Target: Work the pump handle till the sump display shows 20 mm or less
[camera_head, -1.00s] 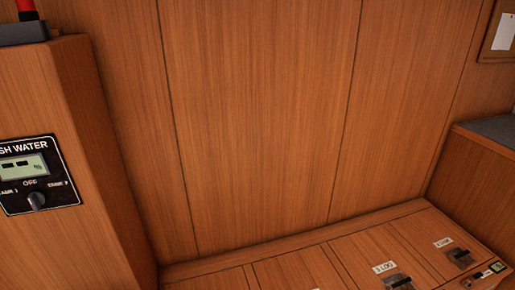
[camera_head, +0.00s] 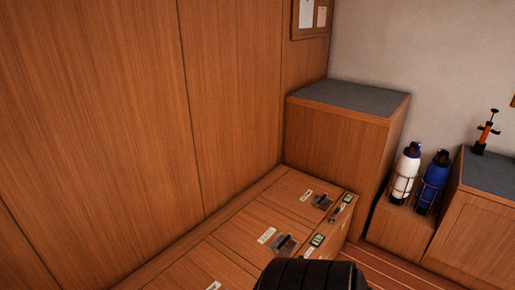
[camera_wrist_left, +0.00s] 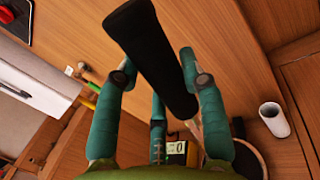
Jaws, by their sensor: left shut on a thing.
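In the left wrist view my left gripper (camera_wrist_left: 158,82) has its teal fingers closed around a thick black handle (camera_wrist_left: 150,50), which I take to be the pump handle. The handle slants from the upper left to the lower right. Below it is a small lit display (camera_wrist_left: 176,147) with a digit that looks like 0. The rest of its reading is partly hidden, and I cannot tell whether it is the sump display. Neither gripper is recognisable in the head view. My right gripper is out of view.
In the head view a wooden bench (camera_head: 225,240) has latched lids and small displays (camera_head: 317,240). Beyond stand a grey-topped cabinet (camera_head: 345,97), a white bottle (camera_head: 405,172) and a blue bottle (camera_head: 432,182). A white cup (camera_wrist_left: 274,119) shows right in the wrist view.

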